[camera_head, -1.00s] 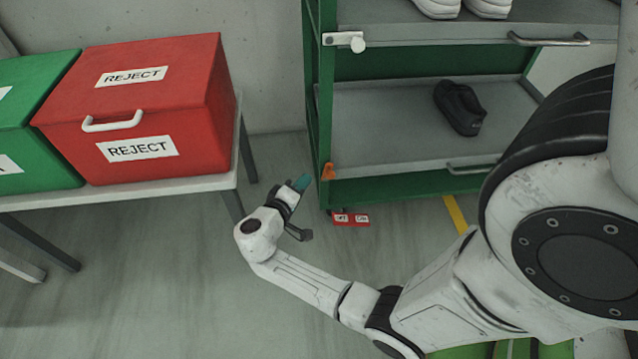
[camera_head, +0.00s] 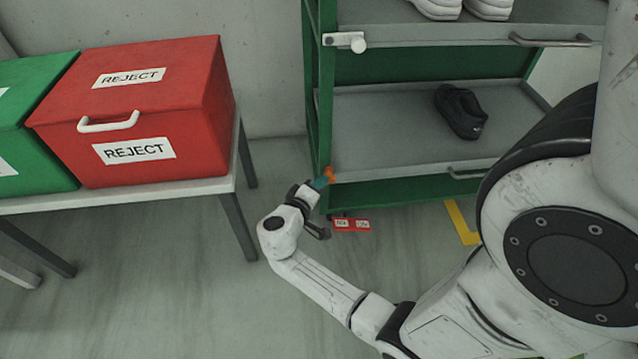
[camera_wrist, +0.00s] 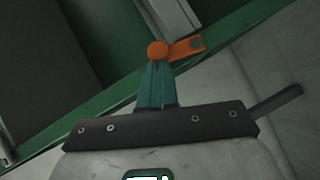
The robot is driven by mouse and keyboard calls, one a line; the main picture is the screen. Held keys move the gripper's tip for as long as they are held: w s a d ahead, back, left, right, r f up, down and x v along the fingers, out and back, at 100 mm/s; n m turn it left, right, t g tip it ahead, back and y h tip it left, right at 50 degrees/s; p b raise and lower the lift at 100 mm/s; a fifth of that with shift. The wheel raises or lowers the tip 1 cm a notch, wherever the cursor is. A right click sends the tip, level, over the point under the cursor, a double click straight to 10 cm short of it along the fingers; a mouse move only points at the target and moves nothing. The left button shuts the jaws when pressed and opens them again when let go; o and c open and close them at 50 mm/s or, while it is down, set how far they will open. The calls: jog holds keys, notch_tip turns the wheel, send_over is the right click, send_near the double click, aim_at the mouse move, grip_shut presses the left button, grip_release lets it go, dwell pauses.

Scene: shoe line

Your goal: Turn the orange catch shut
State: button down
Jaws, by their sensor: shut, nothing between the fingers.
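The orange catch (camera_head: 331,174) is on the lower left corner of the green rack, at the end of the lower grey shelf tray. In the wrist view the catch (camera_wrist: 187,47) shows a round knob and a flat tab pointing right. My gripper (camera_head: 321,182) has its teal fingers shut and empty. In the wrist view the fingertips (camera_wrist: 158,63) are right at the round knob and cover its lower edge. I cannot tell whether they touch it.
A white catch (camera_head: 345,41) is on the upper tray's left corner. A dark shoe (camera_head: 461,111) lies on the lower tray (camera_head: 385,130). A red tag (camera_head: 352,225) is below the rack. A red REJECT box (camera_head: 150,110) stands on a table at left.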

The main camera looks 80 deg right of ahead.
jog(key=shift+s+d+r+m+p, duration=0.1)
jog(key=shift+s+r+m+p, duration=0.05)
jog(key=shift+s+m+p, duration=0.2)
dwell(0.3)
jog(key=shift+s+d+r+m+t+y+p, duration=0.15)
jog(key=shift+s+d+m+t+y+p, duration=0.05)
jog(key=shift+s+m+t+y+p, duration=0.3)
jog(key=shift+s+d+r+m+t+y+p, duration=0.1)
jog(key=shift+s+d+m+t+y+p, duration=0.05)
jog(key=shift+s+m+t+y+p, duration=0.25)
jog(key=s+d+f+m+t+y+p, duration=0.2)
jog(key=s+f+m+t+y, duration=0.1)
jog(key=s+m+t, duration=0.2)
jog(key=shift+d+f+t, duration=0.15)
jog(key=shift+f+t, duration=0.1)
jog(key=shift+t, duration=0.35)
jog(key=shift+s+f+m, duration=0.1)
jog(key=shift+m, duration=0.15)
jog(key=s+a+r+p, duration=0.4)
jog(key=a+r+p, duration=0.3)
jog(key=r, duration=0.2)
jog(key=shift+s+a+r+y, duration=0.2)
jog(key=shift+s+r+y, duration=0.1)
jog(key=shift+s+r, duration=0.1)
